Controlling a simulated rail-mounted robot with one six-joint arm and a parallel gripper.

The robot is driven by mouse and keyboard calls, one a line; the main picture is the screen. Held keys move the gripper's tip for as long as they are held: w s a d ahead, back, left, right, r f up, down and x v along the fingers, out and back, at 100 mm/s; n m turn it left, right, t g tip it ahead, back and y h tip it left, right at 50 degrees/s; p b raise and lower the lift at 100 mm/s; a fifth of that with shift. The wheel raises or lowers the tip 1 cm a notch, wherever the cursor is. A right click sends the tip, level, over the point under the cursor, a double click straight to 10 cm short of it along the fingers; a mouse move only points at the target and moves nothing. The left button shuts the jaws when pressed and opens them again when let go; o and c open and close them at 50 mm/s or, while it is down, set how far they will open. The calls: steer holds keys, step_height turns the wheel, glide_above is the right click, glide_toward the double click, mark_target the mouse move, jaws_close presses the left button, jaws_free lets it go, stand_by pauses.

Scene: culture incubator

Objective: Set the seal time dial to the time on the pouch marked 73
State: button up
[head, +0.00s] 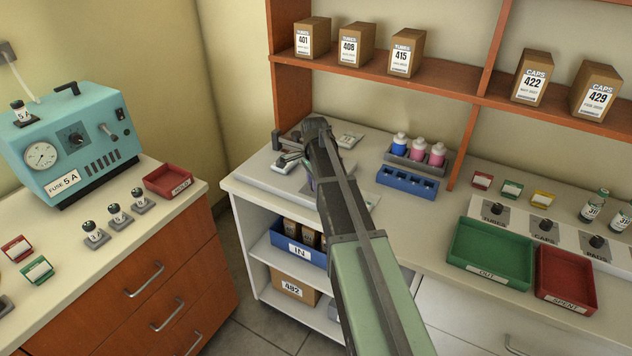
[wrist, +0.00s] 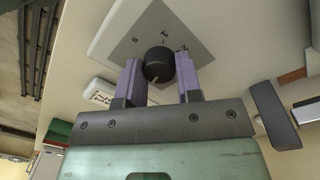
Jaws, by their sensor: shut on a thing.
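In the wrist view a black dial knob (wrist: 158,62) stands on a grey square plate (wrist: 190,33) with small marks around it, too small to read surely. A pale line on the knob points toward the bottom of the view, slightly left. My gripper (wrist: 161,76) is shut on the knob, with one purple finger on each side. A white labelled piece (wrist: 104,93), perhaps a pouch, lies left of the fingers; its print is not clear. In the head view my arm covers most of the sealing area, and the dial is hidden.
A teal fuse box (head: 75,140) stands on the left counter. Behind my arm is the white counter (head: 258,176) with grey equipment. A blue rack (head: 407,182), green tray (head: 490,258) and red tray (head: 566,278) stand to the right. Boxes line the shelf (head: 440,82) above.

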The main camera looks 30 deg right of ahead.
steer(key=o, duration=0.9)
steer(key=shift+o, duration=0.2)
step_height(320, 180, up, 11)
steer(key=p, duration=1)
steer(key=shift+w+f+p, duration=0.15)
steer(key=shift+w+p, duration=0.15)
steer(key=shift+p, duration=0.1)
steer(key=s+a+n, duration=1.8)
steer(key=s+a, duration=0.1)
steer(key=s, duration=0.4)
steer(key=shift+a+n+t, duration=0.3)
steer(key=shift+a, duration=0.05)
